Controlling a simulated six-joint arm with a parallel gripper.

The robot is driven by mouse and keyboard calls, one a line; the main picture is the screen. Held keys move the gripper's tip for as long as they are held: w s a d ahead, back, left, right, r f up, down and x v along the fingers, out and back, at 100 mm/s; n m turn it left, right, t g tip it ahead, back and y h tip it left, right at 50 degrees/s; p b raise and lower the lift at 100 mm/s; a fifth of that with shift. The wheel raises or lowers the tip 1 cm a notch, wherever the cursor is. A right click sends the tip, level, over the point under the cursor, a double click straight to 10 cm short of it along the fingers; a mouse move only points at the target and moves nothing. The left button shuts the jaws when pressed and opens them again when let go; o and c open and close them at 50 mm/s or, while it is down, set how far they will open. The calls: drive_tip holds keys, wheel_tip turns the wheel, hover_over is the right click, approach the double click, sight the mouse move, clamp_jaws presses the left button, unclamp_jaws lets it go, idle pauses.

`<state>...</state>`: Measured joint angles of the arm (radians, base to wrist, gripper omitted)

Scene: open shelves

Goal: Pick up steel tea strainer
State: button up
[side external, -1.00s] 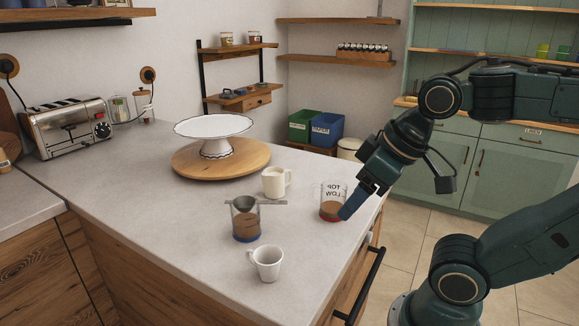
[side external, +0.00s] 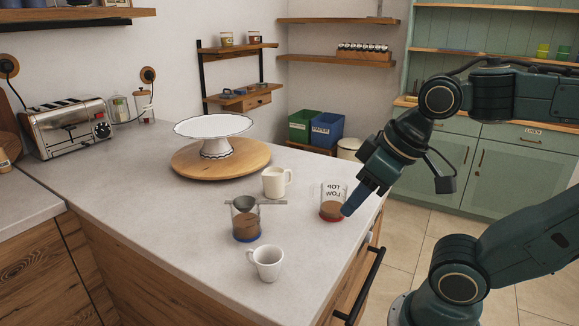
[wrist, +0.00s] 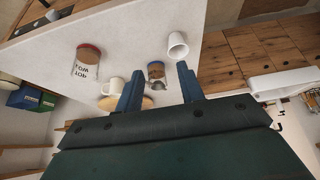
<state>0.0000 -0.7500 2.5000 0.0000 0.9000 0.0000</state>
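The steel tea strainer (side external: 244,203) rests across the rim of a clear glass jar (side external: 246,224) with brown contents and a blue base. Its thin handle extends to the right, close in front of a cream mug. In the wrist view the strainer (wrist: 156,85) shows small, between my fingers in the picture but well beyond them. My gripper (side external: 350,208) is to the right of the strainer, beside a second glass jar with a red base. It is open and empty, its two blue fingers (wrist: 160,88) apart in the wrist view.
The red-based jar (side external: 331,206) stands close to my fingertips; I cannot tell if they touch. A cream mug (side external: 273,184) is behind the strainer, a white cup (side external: 267,265) in front. A cake stand (side external: 214,127) stands on a round wooden board (side external: 190,160). The counter's left front is clear.

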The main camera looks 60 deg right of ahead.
drive_tip(key=w+d+n+y, duration=0.1)
drive_tip(key=w+d+n, duration=0.2)
drive_tip(key=w, duration=0.6)
drive_tip(key=w+d+n+g+y, duration=0.1)
drive_tip(key=w+d+n, duration=0.2)
drive_tip(key=w+d, duration=0.5)
drive_tip(key=shift+w+d+r+g, duration=0.25)
drive_tip(key=shift+w+g, duration=0.05)
drive_tip(key=shift+w, duration=0.3)
drive_tip(key=shift+f, duration=0.1)
hover_over(272, 201)
drive_tip(key=s+d, duration=0.1)
drive_tip(key=s, duration=0.1)
drive_tip(key=shift+s+f, duration=0.2)
drive_tip(key=shift+f, duration=3.7)
drive_tip(key=shift+f, duration=0.15)
drive_tip(key=shift+x, duration=2.4)
